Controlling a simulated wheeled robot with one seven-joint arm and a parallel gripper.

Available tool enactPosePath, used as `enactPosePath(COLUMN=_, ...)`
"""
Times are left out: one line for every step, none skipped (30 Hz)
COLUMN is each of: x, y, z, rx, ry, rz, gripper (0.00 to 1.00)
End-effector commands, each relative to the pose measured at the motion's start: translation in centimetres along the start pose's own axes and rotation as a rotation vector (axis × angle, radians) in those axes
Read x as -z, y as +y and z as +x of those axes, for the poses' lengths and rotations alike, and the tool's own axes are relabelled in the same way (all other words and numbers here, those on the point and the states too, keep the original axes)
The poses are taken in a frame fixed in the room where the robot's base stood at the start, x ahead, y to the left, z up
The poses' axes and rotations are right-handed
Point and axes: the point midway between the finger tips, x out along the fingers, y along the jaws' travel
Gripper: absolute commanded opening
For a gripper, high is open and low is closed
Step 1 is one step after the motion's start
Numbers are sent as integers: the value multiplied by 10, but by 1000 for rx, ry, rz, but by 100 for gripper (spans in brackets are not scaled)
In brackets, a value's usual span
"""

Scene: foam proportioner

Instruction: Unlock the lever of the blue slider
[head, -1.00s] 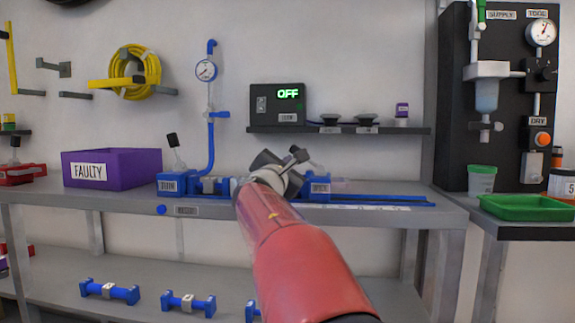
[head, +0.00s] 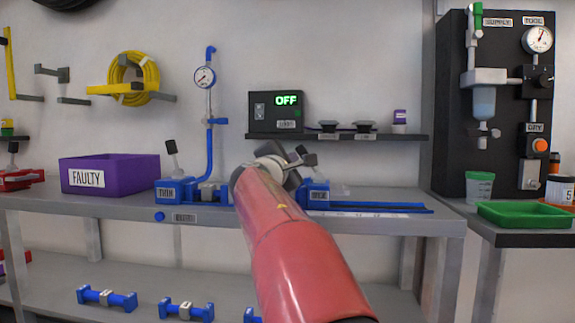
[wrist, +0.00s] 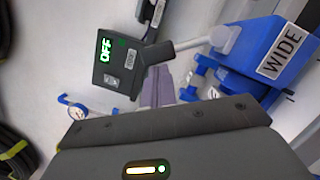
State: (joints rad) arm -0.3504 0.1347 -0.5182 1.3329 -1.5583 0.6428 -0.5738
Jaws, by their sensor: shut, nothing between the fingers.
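The blue slider labelled WIDE (wrist: 285,50) fills the upper right of the wrist view. It also shows on the bench in the head view (head: 318,194), just right of my wrist. Its lever (wrist: 195,44) has a grey rod leaving the slider and a dark handle (wrist: 150,54) at its left end. My gripper (wrist: 157,84) is shut and empty, its narrow fingers close to the underside of the handle in the picture. I cannot tell whether they touch. In the head view my arm hides part of the slider and the fingers.
A blue fixture labelled THIN (head: 172,191) with an upright lever stands left on the bench. A purple FAULTY bin (head: 110,174) is further left. The box reading OFF (head: 277,112) and a shelf (head: 400,136) are behind. A green tray (head: 524,215) lies right.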

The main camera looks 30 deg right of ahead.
Motion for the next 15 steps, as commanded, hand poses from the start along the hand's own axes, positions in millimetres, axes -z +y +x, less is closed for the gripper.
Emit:
enactPosePath(x=-6, y=3, z=2, rx=10, ry=-4, rz=45, gripper=0)
enactPosePath(x=-8, y=4, z=2, rx=17, ry=-4, rz=73, gripper=0)
enactPosePath(x=-11, y=4, z=3, rx=26, ry=-3, rz=110, gripper=0)
enactPosePath(x=-13, y=5, z=3, rx=33, ry=-4, rz=137, gripper=0)
enactPosePath(x=-15, y=6, z=4, rx=40, ry=-3, rz=166, gripper=0)
enactPosePath(x=-18, y=6, z=4, rx=49, ry=-3, rz=203, gripper=0)
enactPosePath(x=-20, y=7, z=5, rx=56, ry=-4, rz=229, gripper=0)
enactPosePath(x=-22, y=7, z=6, rx=63, ry=-4, rz=258, gripper=0)
enactPosePath(x=-25, y=8, z=6, rx=73, ry=-4, rz=295, gripper=0)
enactPosePath(x=-27, y=8, z=7, rx=79, ry=-3, rz=321, gripper=0)
enactPosePath(x=-29, y=8, z=7, rx=87, ry=-3, rz=350, gripper=0)
enactPosePath(x=-32, y=8, z=8, rx=95, ry=-4, rz=387, gripper=0)
enactPosePath(x=-34, y=8, z=8, rx=102, ry=-4, rz=413, gripper=0)
enactPosePath(x=-36, y=8, z=9, rx=109, ry=-3, rz=440, gripper=0)
enactPosePath(x=-39, y=8, z=10, rx=117, ry=-3, rz=475, gripper=0)
